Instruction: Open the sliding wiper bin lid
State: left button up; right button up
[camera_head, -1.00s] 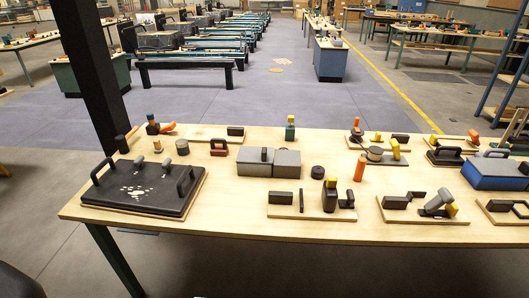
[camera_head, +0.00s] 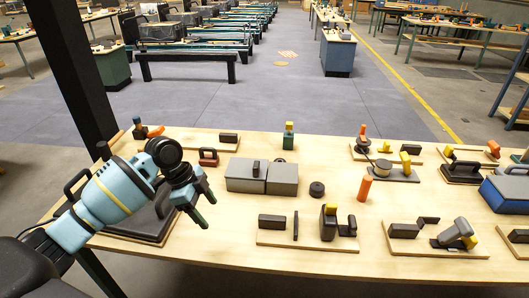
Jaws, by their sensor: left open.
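A grey box in two halves stands near the middle of the table. I take it for the wiper bin (camera_head: 283,187); its left half, the lid (camera_head: 240,172), carries a small dark upright handle (camera_head: 256,167). A thin seam parts the two halves, and no opening into the box shows. My left gripper (camera_head: 206,209) is open and empty. It hangs over the table to the left of and nearer than the bin, apart from it. My right gripper is not in view.
My left arm covers much of the black tray-like panel (camera_head: 150,222) with handles at the left. A board with dark blocks (camera_head: 265,238) lies in front of the bin. A dark round knob (camera_head: 317,189) and an orange cylinder (camera_head: 365,188) stand right of it. A dark post rises at the left.

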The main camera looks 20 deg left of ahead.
aim_at(240, 168)
jog(key=i, duration=0.95)
